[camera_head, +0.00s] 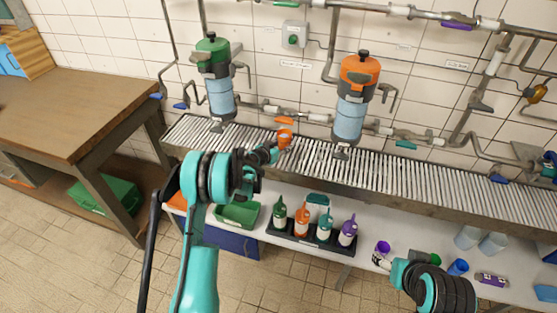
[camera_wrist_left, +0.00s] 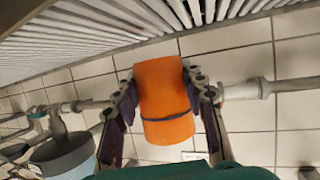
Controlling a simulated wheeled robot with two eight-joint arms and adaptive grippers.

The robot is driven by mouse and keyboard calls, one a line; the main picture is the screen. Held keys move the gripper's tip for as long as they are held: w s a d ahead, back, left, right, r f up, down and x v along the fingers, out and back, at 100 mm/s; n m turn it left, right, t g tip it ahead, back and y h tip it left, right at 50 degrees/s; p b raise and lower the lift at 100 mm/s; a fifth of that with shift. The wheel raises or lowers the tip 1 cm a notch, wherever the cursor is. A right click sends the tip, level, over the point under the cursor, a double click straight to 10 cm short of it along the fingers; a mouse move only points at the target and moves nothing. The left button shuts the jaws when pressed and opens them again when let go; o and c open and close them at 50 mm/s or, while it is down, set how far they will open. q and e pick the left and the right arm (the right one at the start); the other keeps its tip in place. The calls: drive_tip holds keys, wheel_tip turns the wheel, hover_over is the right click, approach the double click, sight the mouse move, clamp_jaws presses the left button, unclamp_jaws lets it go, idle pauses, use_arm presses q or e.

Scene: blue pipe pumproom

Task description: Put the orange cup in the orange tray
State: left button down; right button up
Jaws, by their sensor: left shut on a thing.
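The orange cup (camera_head: 286,134) is up over the slatted grey rack in the head view. My left gripper (camera_head: 276,145) is shut on it. In the left wrist view, the orange cup (camera_wrist_left: 165,100) sits between the two fingers of my left gripper (camera_wrist_left: 164,88), one finger on each side. The orange tray (camera_head: 178,201) shows only as a small orange patch on the low white bench; my left arm hides most of it. My right arm comes in at the lower right, and its gripper (camera_head: 384,263) is small and unclear near a purple cup.
A green tray (camera_head: 238,226) stands right of the orange one. A dark caddy with several bottles (camera_head: 302,221) is beside it. A purple cup (camera_head: 382,247), a blue cup (camera_head: 457,267) and other items lie further right. Pipes and two canisters (camera_head: 350,118) line the wall.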

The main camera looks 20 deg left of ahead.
use_arm(q)
drive_tip(key=shift+s+a+f+b, duration=0.2)
drive_tip(key=shift+s+a+f, duration=0.1)
drive_tip(key=shift+a+f, duration=0.3)
drive_tip(key=shift+s+a+f+b, duration=0.15)
drive_tip(key=shift+s+a+f, duration=0.2)
drive_tip(key=shift+a, duration=0.3)
wheel_tip(320, 180, down, 4)
drive_tip(key=shift+b, duration=1.05)
drive_tip(key=shift+r, duration=0.1)
drive_tip(key=c, duration=0.9)
unclamp_jaws()
